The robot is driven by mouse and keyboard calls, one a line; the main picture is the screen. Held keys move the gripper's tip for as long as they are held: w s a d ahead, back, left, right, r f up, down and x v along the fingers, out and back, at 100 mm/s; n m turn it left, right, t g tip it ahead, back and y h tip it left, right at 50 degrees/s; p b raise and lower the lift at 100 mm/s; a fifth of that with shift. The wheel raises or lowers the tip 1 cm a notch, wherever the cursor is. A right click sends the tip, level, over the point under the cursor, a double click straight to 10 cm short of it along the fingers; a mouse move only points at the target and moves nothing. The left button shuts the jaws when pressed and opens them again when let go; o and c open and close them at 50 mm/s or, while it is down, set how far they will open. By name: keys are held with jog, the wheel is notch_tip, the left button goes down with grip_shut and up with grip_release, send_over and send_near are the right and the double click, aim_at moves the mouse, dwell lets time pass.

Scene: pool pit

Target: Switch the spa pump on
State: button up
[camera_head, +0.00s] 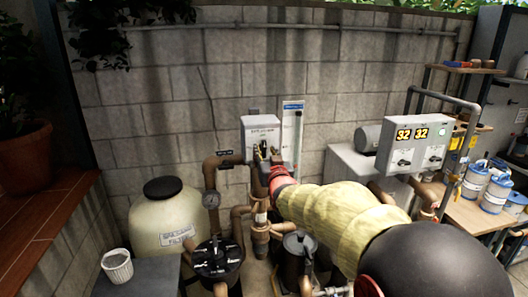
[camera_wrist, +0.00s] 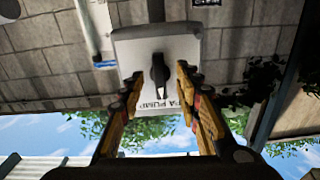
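The spa pump switch box (camera_head: 262,128) is a pale grey box on the block wall, beyond my gripper in the head view. In the wrist view the box (camera_wrist: 185,50) fills the upper middle, with "PA PUMP" lettering readable, part of it hidden by a finger. Its black rotary knob (camera_wrist: 157,68) points along the picture's vertical. My gripper (camera_wrist: 160,82) is open, its orange-and-black fingers on either side of the knob, with gaps showing. Whether the fingertips reach to the knob's depth is unclear. In the head view my gripper (camera_head: 264,155) covers the box's lower part.
A control panel (camera_head: 412,145) with two "32" displays and knobs stands to the right. A filter tank (camera_head: 165,225) stands lower left. A clear tube panel (camera_head: 291,135) is right beside the box.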

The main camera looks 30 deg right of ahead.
jog(key=b+v, duration=0.3)
jog(key=v, duration=0.3)
jog(key=shift+s, duration=0.25)
jog(key=shift+r, duration=0.1)
jog(key=s+a+f+g+y, duration=0.1)
jog(key=s+a+f+g, duration=0.1)
jog(key=s+f+g, duration=0.45)
jog(key=s+a+f+g+y, duration=0.1)
jog(key=s+f, duration=0.2)
jog(key=f, duration=0.7)
jog(key=s+a+n+g+y, duration=0.1)
jog(key=s+a, duration=0.4)
jog(key=s, duration=0.3)
jog(key=s+a+f+n+g+y, duration=0.1)
jog(key=s+a+g, duration=0.1)
jog(key=s+a, duration=0.3)
jog(key=s+a+f+n+g+y, duration=0.1)
jog(key=s+a, duration=0.4)
jog(key=s, duration=0.7)
jog(key=shift+s+a+n, duration=0.35)
jog(key=shift+n, duration=0.05)
